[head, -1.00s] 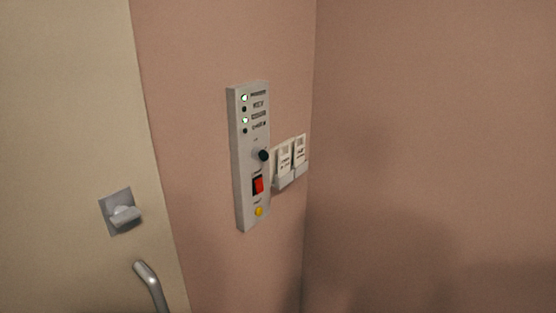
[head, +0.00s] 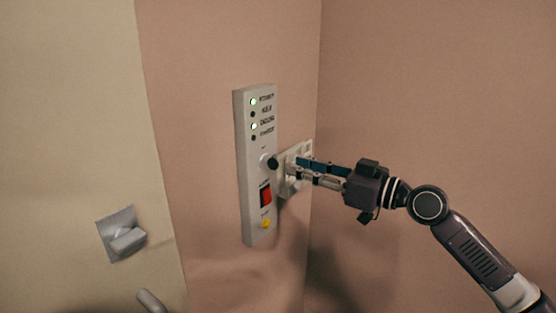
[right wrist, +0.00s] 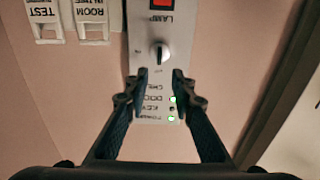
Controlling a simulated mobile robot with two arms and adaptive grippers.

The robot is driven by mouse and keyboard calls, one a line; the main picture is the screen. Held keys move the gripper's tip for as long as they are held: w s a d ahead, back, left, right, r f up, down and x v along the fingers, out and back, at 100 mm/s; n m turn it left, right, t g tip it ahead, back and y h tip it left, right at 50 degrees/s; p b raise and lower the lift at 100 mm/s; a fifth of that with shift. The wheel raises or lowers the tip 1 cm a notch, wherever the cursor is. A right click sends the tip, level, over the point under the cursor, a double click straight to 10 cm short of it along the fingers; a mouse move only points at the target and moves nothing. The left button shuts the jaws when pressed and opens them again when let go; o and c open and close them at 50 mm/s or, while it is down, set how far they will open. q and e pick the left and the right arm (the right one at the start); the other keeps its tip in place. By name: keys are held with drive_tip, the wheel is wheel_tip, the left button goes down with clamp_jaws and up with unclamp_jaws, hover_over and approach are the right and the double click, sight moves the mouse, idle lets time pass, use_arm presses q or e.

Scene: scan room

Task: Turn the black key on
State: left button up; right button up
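The black key (head: 272,163) stands out from the middle of a grey wall panel (head: 257,205). It also shows in the right wrist view (right wrist: 159,55), upside down, in a pale round lock just beyond my fingertips. My right gripper (head: 292,168) comes in from the right in the head view, its fingers pointing at the key. In the right wrist view the gripper (right wrist: 160,77) is open, one finger to each side of the key's line, with nothing between them. Contact with the key cannot be seen. My left gripper is not in view.
Below the key are a red switch (head: 265,195) and a yellow button (head: 266,224). Indicator lights sit above it, two lit green (head: 253,101). A door latch (head: 125,238) is at left.

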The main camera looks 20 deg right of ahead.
sight(278, 160)
drive_tip(key=p+x, duration=0.1)
drive_tip(key=x, duration=0.1)
drive_tip(key=p+x, duration=0.1)
drive_tip(key=x, duration=0.2)
drive_tip(key=shift+w+a+r+p, duration=0.1)
drive_tip(key=shift+w+r+p, duration=0.15)
drive_tip(key=shift+p, duration=0.15)
drive_tip(key=shift+w+a+f, duration=0.2)
drive_tip(key=shift+w+a, duration=0.2)
drive_tip(key=shift+w, duration=0.05)
drive_tip(key=shift+f, duration=0.1)
clamp_jaws()
